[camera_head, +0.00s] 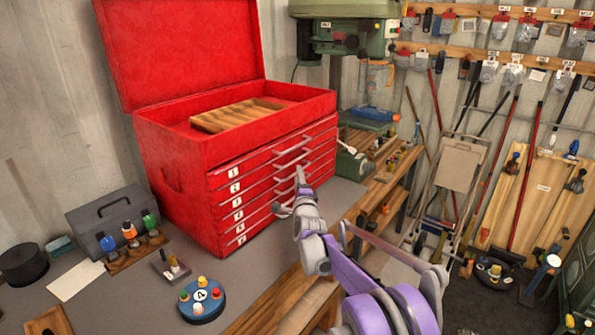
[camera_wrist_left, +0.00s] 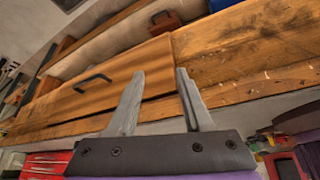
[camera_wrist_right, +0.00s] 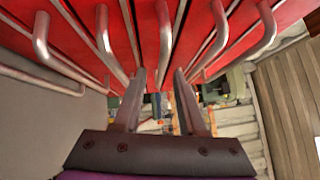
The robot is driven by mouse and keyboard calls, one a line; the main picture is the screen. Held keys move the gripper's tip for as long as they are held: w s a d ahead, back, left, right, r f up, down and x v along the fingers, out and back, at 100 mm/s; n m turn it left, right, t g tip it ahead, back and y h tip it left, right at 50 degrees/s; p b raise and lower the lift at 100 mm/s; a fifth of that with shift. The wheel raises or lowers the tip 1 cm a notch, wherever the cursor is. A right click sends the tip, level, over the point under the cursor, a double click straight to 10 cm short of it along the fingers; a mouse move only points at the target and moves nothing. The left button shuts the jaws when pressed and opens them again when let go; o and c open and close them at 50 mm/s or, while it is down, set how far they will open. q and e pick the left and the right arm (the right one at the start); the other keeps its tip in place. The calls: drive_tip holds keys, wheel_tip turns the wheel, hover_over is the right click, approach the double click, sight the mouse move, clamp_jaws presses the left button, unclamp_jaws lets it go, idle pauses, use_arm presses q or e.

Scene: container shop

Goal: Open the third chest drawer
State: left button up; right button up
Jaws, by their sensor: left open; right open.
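The red tool chest (camera_head: 170,175) stands on the bench with its lid up. Its numbered drawers, among them the third drawer (camera_head: 254,194), all look shut and have long silver bar handles. My right gripper (camera_head: 291,192) is open in front of the drawer handles, partly covering them. In the right wrist view, its fingers (camera_wrist_right: 158,75) point at the red fronts, and one curved handle (camera_wrist_right: 165,40) lines up with the gap between them. I cannot tell which drawer that handle belongs to, or whether the fingers touch it. My left gripper (camera_wrist_left: 158,85) is open and empty, facing a wooden bench front.
A wooden tray (camera_head: 235,115) lies in the chest's open top. A grey toolbox (camera_head: 112,215), a round blue piece with coloured knobs (camera_head: 202,298) and small bottles stand on the bench to the left. The wooden bench front has a black handle (camera_wrist_left: 92,82). A green drill press (camera_head: 345,35) stands behind.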

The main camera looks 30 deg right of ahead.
drive_tip(key=shift+x, duration=1.45)
clamp_jaws()
idle(0.3)
